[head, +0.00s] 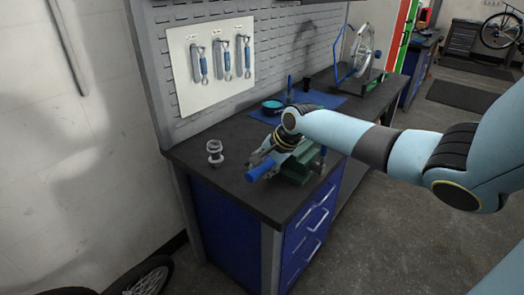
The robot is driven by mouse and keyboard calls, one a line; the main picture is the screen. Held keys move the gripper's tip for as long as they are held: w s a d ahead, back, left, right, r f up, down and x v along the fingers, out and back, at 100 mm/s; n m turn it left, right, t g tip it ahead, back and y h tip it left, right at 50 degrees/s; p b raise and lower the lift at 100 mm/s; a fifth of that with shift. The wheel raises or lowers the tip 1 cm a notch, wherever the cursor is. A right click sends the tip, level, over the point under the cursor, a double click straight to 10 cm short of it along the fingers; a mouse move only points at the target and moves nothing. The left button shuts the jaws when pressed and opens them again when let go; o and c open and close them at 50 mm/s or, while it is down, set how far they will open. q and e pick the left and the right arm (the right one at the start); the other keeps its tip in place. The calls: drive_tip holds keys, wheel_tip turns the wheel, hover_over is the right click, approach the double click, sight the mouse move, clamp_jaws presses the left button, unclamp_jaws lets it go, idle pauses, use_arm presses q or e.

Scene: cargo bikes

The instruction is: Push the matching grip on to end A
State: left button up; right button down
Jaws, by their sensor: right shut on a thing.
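My right gripper (263,155) is low over the near end of the workbench, its arm coming in from the right. It is shut on a blue grip (262,171), which slants across its fingers. The green vise (297,171) is just right of the gripper, partly hidden by my arm and wrist. Whether the grip touches a bar end is hidden. My left gripper is out of view.
A blue mat (318,101) with a round blue tin (272,106) lies behind my arm. A wheel stand (361,58) is farther back.

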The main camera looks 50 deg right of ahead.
drive_tip(key=shift+d, duration=0.55)
idle(0.5)
drive_tip(key=c, duration=0.9)
unclamp_jaws()
drive_tip(key=shift+r, duration=0.1)
drive_tip(key=v, duration=1.1)
drive_tip(key=shift+s+a+r, duration=0.1)
drive_tip(key=shift+s+r, duration=0.2)
